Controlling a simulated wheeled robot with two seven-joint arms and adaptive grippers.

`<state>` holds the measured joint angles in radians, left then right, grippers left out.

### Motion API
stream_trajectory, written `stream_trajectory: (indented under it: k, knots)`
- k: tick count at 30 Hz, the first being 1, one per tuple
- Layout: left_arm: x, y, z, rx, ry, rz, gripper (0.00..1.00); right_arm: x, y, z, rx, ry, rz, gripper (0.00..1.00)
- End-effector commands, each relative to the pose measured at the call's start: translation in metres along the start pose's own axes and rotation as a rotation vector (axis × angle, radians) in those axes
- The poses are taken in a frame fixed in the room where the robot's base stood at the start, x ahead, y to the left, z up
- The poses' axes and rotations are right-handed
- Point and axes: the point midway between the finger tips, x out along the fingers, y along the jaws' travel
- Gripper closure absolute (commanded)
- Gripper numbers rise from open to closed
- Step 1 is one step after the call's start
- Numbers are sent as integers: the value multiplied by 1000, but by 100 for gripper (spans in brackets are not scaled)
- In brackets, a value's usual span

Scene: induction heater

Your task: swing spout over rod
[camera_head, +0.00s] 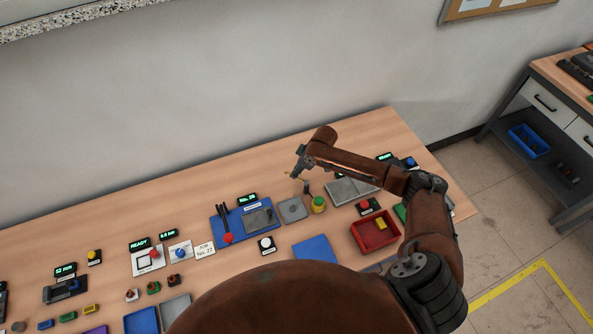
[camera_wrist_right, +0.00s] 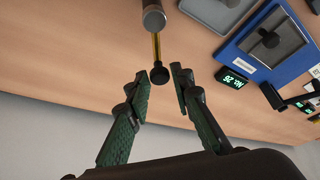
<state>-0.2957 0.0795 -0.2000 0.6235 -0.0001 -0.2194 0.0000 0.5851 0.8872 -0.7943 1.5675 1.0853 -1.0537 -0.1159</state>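In the right wrist view a thin brass-coloured spout (camera_wrist_right: 156,47) runs from a grey round post (camera_wrist_right: 153,18) to a black ball knob (camera_wrist_right: 159,75). My right gripper (camera_wrist_right: 160,82) is open, with a finger on each side of the knob and a gap to both. In the head view my right gripper (camera_head: 296,174) is small, above the table near the dark post (camera_head: 306,187). Which piece is the rod, I cannot tell. My left gripper is not in view.
A grey plate (camera_head: 292,209), a green-and-yellow round piece (camera_head: 318,204) and a blue board (camera_head: 218,232) lie near the post. A red tray (camera_head: 362,235) with a yellow block stands to the right. My right arm hangs over the table's right part.

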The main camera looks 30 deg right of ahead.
Motion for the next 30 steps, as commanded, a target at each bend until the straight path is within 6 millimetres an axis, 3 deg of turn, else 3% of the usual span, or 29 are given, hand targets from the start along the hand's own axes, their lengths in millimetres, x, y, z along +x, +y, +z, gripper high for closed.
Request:
stream_trajectory:
  k: [8, 23, 30]
  knots:
    - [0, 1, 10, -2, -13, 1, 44, 0, 0, 0, 0, 0, 0, 100]
    - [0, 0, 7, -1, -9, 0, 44, 0, 0, 0, -2, 0, -1, 100]
    - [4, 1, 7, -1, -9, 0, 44, 5, -7, -12, -65, 1, -27, 100]
